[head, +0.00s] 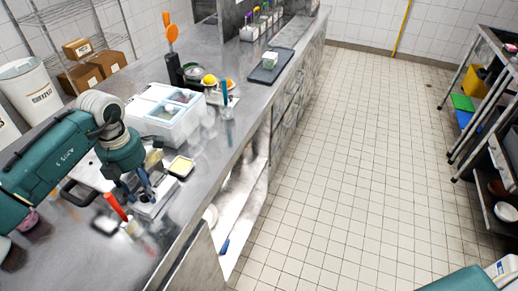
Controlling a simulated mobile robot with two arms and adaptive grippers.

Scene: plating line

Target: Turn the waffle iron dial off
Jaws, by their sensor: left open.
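The waffle iron appears to be the low metal appliance (158,206) on the counter under my left gripper (141,194); my arm and gripper cover much of it. Its dial cannot be made out and may be hidden behind the fingers. My left gripper points down over the appliance's front part, fingers apart, with nothing seen between them. I cannot tell whether the fingers touch it. My right gripper is out of view.
A red-handled tool (116,207) stands just in front of the gripper. The steel counter (207,178) ends at the aisle; the tiled floor (345,170) is clear.

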